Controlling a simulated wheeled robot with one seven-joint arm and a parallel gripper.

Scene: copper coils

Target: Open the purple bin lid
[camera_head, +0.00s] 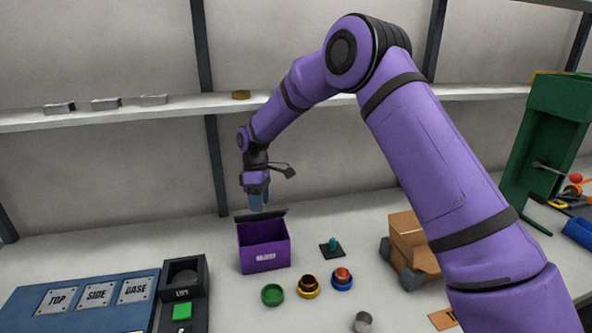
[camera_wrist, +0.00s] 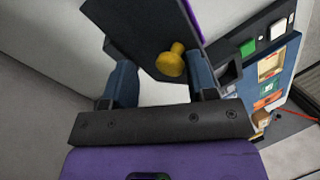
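The purple bin (camera_head: 264,248) stands on the worktable, left of the middle in the head view. Its dark lid (camera_head: 272,214) shows as a narrow strip along the bin's top; how far it is tilted is hard to tell. My gripper (camera_head: 257,203) points down just above the lid. In the wrist view the dark lid (camera_wrist: 135,38) carries a yellow knob (camera_wrist: 172,60). The two blue-grey fingers of my gripper (camera_wrist: 162,68) are apart, with the knob showing between them. I cannot tell whether a finger touches the knob or the lid.
Green, gold and blue round holders (camera_head: 307,288) stand in front of the bin. A small black plate with a teal peg (camera_head: 331,246) is to its right, near a cardboard box (camera_head: 408,238). A blue labelled panel (camera_head: 80,300) lies left. A shelf (camera_head: 190,108) runs behind.

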